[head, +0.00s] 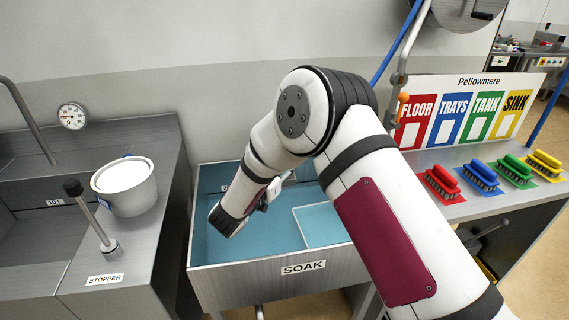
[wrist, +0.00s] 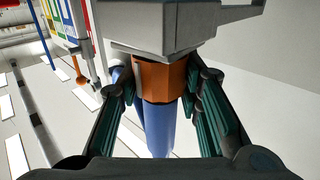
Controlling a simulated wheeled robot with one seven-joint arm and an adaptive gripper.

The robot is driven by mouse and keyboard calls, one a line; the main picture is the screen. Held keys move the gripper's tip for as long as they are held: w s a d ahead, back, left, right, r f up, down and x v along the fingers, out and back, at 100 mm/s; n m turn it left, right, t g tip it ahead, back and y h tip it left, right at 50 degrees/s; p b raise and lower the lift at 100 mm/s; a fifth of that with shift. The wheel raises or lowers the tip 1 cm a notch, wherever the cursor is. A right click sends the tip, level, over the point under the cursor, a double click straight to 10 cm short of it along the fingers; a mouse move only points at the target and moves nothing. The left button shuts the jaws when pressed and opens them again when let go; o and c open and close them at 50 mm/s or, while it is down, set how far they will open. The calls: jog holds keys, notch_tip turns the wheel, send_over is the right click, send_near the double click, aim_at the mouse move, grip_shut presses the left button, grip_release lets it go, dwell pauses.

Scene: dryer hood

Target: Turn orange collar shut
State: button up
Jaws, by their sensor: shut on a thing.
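In the wrist view the orange collar (wrist: 160,78) sits around the top of a blue tube (wrist: 158,128), just under a grey housing (wrist: 185,28). My gripper (wrist: 166,88) is shut on the collar, with one dark, green-padded finger on each side of it. I cannot tell how far the collar is turned. In the head view my arm reaches down over the soak sink (head: 270,272), and the wrist hides the gripped collar and the fingertips.
A smaller orange part (head: 403,97) is on the grey pipe beside the Pellowmere sign (head: 458,110). Several coloured brushes (head: 480,176) lie on the right counter. A white tub (head: 127,190) stands on the left counter near an upright stopper rod (head: 92,217).

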jog(key=o, duration=1.2)
jog(key=v, duration=1.2)
